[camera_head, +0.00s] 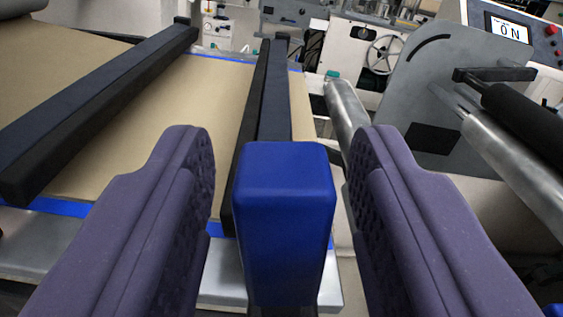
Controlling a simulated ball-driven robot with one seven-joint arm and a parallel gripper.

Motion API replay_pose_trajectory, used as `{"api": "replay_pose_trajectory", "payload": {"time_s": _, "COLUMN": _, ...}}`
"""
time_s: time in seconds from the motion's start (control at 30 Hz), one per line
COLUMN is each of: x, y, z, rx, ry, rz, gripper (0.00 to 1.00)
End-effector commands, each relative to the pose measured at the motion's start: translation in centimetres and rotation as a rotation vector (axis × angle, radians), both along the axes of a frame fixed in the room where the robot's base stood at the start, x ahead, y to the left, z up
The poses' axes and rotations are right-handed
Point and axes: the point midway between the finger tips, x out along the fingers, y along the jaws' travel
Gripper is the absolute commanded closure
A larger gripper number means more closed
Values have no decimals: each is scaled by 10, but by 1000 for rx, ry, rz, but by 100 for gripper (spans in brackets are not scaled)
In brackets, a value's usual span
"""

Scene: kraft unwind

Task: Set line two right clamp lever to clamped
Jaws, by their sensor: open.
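My gripper (282,185) fills the lower part of the view, its two purple padded fingers spread apart. A blue block-shaped lever handle (284,220) stands between the fingers. There is a gap to the left finger and a smaller one to the right finger, so neither seems to touch it. A dark clamp bar (268,95) runs away from behind the handle, over the right edge of the kraft web (215,95). The lower end of the lever is cut off by the bottom of the picture.
Another dark bar (100,105) crosses the web at left. A handwheel (385,55) stands behind. A blue strip (60,207) edges the table.

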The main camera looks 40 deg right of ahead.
Motion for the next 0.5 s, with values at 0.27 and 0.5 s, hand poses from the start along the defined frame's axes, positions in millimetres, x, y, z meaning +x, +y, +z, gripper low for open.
{"api": "replay_pose_trajectory", "payload": {"time_s": 0.27, "x": 0, "y": 0, "z": 0, "rx": 1, "ry": -1, "rz": 0, "gripper": 100}}
{"api": "replay_pose_trajectory", "payload": {"time_s": 0.5, "x": 0, "y": 1, "z": 0, "rx": -4, "ry": 4, "rz": 0, "gripper": 100}}
